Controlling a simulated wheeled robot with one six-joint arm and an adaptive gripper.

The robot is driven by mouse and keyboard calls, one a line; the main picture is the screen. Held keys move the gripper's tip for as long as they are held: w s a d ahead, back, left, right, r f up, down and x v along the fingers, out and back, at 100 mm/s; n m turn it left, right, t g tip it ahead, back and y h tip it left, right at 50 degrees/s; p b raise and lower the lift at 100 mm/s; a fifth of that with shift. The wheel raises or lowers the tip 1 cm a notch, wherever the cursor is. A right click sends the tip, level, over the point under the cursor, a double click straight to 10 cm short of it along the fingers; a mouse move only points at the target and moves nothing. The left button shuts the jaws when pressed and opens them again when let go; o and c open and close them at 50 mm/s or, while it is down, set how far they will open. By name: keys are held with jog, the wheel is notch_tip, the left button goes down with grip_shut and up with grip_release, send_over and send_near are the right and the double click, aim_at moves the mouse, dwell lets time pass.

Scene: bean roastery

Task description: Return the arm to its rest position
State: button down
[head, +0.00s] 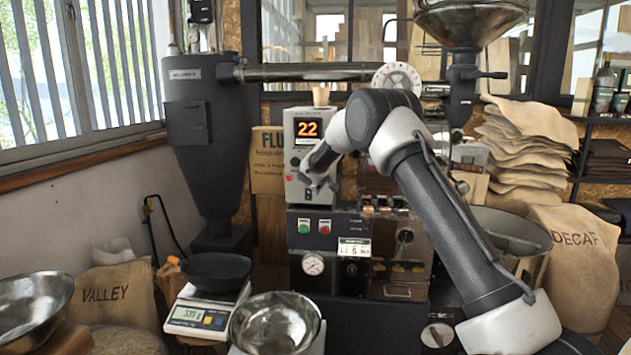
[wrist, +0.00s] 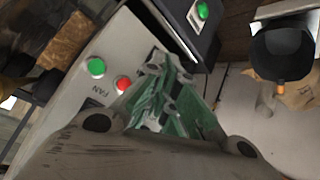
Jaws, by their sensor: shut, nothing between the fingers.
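My arm reaches up from the lower right and bends over in front of the roaster's control area. My gripper (head: 322,188) hangs just in front of the grey box (head: 302,140) with the orange "22" display, partly hidden by my own wrist. In the wrist view my gripper (wrist: 165,85) has its fingers closed together with nothing between them. I cannot tell whether the fingers touch the panel.
A scale (head: 200,312) bearing a black pan (head: 216,270) and a metal bowl (head: 275,324) stand below and left of my gripper. Another metal bowl (head: 32,305) is at far left. The dark control panel (head: 345,232) is below. A DECAF sack (head: 578,262) stands at right.

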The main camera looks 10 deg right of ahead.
jog(key=s+d+f+g+h, duration=0.1)
jog(key=s+d+f+g, duration=0.25)
jog(key=s, duration=0.35)
jog(key=s+d+f+g+h, duration=0.1)
jog(key=s+d+f+g, duration=0.2)
jog(key=s, duration=0.5)
jog(key=s+d+r+m, duration=0.1)
jog(key=s+r, duration=0.4)
jog(key=s, duration=1.2)
jog(key=s+d+r+m+t+y, duration=0.1)
jog(key=s+d+r, duration=0.3)
jog(key=s, duration=1.3)
jog(key=s+d+r+m+y, duration=0.1)
jog(key=s+d+r, duration=0.2)
jog(key=s+r, duration=0.5)
jog(key=s, duration=0.9)
jog(key=shift+s+r+m, duration=0.15)
jog(key=shift+s+m, duration=0.15)
jog(key=shift+m, duration=0.1)
jog(key=shift+d, duration=0.1)
